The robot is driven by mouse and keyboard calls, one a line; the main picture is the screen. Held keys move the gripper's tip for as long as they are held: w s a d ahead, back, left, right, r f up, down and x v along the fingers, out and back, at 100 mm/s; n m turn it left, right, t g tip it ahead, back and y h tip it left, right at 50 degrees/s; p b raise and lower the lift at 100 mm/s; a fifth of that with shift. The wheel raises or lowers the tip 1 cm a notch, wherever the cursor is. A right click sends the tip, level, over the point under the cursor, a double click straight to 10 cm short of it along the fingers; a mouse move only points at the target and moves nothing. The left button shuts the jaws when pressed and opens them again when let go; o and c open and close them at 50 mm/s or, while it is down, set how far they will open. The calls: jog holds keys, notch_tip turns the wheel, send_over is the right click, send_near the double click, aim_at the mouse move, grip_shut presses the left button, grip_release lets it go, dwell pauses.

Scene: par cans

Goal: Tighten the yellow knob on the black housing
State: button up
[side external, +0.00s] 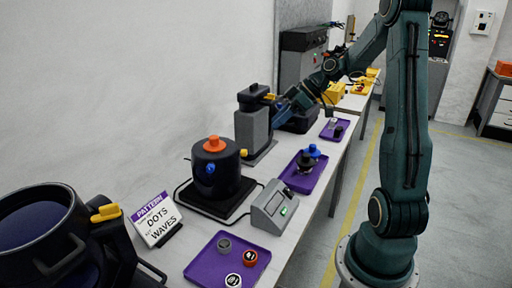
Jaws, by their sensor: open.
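A black housing (251,97) sits on top of a grey block at the back of the bench. A small yellow knob (269,97) shows at its right side. My gripper (278,106) is at the end of my arm, just right of and slightly below this knob. Its jaws are small and dark here, and I cannot tell whether they touch or surround the knob. Another yellow knob (106,212) is on the big black can (38,222) at the front left.
A black can (222,176) with an orange top and blue side knob stands mid-bench. A grey box (272,205) with a green light is beside it. Purple trays (205,268) with small knobs line the bench. A sign (156,219) stands left. The floor at right is clear.

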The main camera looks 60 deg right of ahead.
jog(key=s+a+r+m+g+h, duration=0.1)
jog(key=a+r, duration=0.4)
jog(key=a, duration=0.5)
jog(key=s+a+r+m+g+h, duration=0.1)
jog(key=s+a+r, duration=0.3)
jog(key=a, duration=0.6)
jog(key=shift+a+r+m+g+h, duration=0.35)
jog(key=shift+r+m+g+h, duration=0.1)
jog(key=shift+g+h, duration=0.2)
jog(key=shift+s, duration=0.1)
jog(key=shift+d, duration=0.1)
jog(key=w+d+f+n+h, duration=0.1)
jog(key=w+d+f+n, duration=0.1)
jog(key=d, duration=0.5)
jog(key=w+d+f+n+t, duration=0.1)
jog(key=w+d+f+n, duration=0.1)
jog(key=w+d+f, duration=0.3)
jog(key=d, duration=0.2)
jog(key=shift+w+d+h, duration=0.2)
jog(key=shift+d+h, duration=0.15)
jog(key=shift+d, duration=0.05)
